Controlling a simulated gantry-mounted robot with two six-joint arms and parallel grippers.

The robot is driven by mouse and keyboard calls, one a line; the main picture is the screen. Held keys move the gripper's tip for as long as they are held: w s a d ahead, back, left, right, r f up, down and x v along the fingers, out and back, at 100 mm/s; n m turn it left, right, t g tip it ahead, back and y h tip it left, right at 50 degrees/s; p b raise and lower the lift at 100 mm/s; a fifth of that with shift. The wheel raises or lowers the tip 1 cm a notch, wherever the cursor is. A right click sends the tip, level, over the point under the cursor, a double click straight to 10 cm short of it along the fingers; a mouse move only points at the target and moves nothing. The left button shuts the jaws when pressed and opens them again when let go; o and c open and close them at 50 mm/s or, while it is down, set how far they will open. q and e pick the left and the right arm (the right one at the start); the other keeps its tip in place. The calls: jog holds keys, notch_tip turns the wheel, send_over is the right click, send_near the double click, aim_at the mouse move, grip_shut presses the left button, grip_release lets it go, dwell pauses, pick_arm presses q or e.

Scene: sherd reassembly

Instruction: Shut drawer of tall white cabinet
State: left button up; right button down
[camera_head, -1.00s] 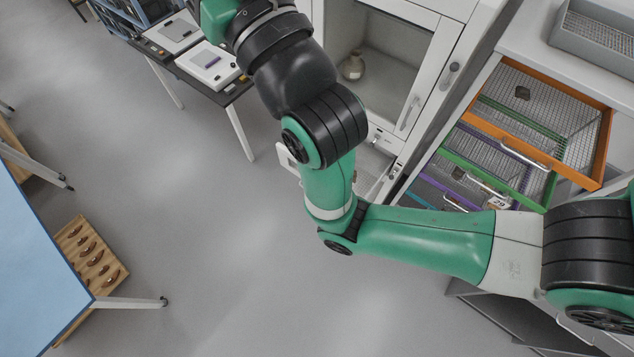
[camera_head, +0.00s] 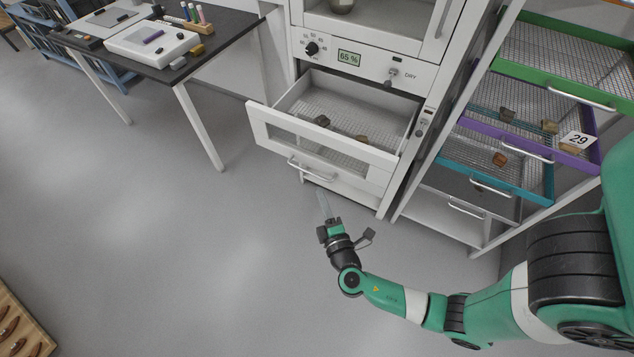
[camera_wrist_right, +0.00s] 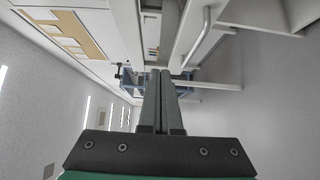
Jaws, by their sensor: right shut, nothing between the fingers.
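The tall white cabinet (camera_head: 366,70) stands at the top middle of the head view, with a dial, a "65 %" display and the label "DRY". Its drawer (camera_head: 320,158) is pulled out, with a windowed front and a bar handle (camera_head: 311,168); a few sherds (camera_head: 322,120) lie on its mesh floor. My right gripper (camera_head: 324,204) is shut and empty, in front of and below the drawer front, apart from the handle in the head view. The right wrist view shows its shut fingers (camera_wrist_right: 161,100) with a bar handle (camera_wrist_right: 194,38) up to the right. My left gripper is out of view.
Right of the cabinet, a rack holds coloured mesh trays, including a green one (camera_head: 560,90) and a purple one (camera_head: 530,145) tagged 29. A dark table (camera_head: 215,45) with a white device (camera_head: 152,43) stands left. The floor in front is clear.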

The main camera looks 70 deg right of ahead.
notch_tip(320, 180, down, 2)
jog(key=b, duration=0.2)
send_near(315, 152)
jog(key=x, duration=0.3)
jog(key=w+x, duration=0.1)
jog(key=x, duration=0.1)
jog(key=shift+a, duration=0.3)
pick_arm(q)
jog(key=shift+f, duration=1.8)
pick_arm(e)
jog(key=shift+s+d, duration=0.1)
jog(key=shift+d, duration=0.55)
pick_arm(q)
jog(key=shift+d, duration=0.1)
pick_arm(e)
jog(key=shift+d, duration=0.1)
